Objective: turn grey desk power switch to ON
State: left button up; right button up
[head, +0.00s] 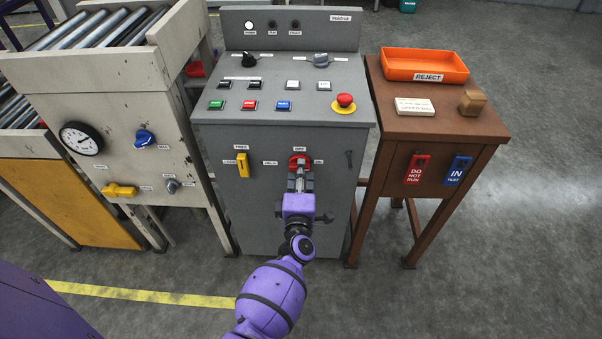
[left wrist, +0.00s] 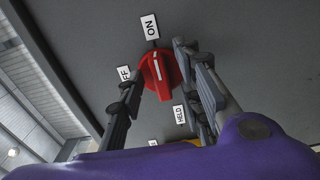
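The power switch is a red rotary knob (head: 299,160) on the front panel of the grey desk (head: 240,205). In the left wrist view the knob (left wrist: 160,74) has a white pointer line aimed roughly at the ON label (left wrist: 150,27). The OFF label (left wrist: 124,74) is partly covered by a finger, and the HELD label (left wrist: 180,115) is below. My left gripper (head: 300,176) is in front of the knob. In the left wrist view its fingers stand apart on either side of the knob; contact cannot be told. My right gripper is not in view.
A yellow switch (head: 242,164) is left of the knob on the same panel. The desk top holds several buttons and a red emergency stop (head: 344,101). A roller conveyor cabinet (head: 110,90) stands left, a brown table (head: 440,125) right. The floor in front is open.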

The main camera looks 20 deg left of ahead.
pick_arm(q)
jog(key=v, duration=1.2)
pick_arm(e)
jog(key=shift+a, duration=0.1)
pick_arm(q)
jog(key=s+d+m+g+h+p, duration=0.25)
jog(key=s+d+m+h, duration=0.35)
jog(key=m, duration=0.8)
jog(key=s+a+m+g+p, duration=0.3)
jog(key=s+a+p, duration=0.1)
jog(key=s, duration=1)
jog(key=s+a+f+m+g+p, duration=0.1)
jog(key=s+a+m+g+p, duration=0.2)
jog(key=s, duration=1.1)
jog(key=a+m+p, duration=0.1)
jog(key=a+p, duration=0.1)
jog(key=shift+s+a+y, duration=0.3)
jog(key=shift+a, duration=0.1)
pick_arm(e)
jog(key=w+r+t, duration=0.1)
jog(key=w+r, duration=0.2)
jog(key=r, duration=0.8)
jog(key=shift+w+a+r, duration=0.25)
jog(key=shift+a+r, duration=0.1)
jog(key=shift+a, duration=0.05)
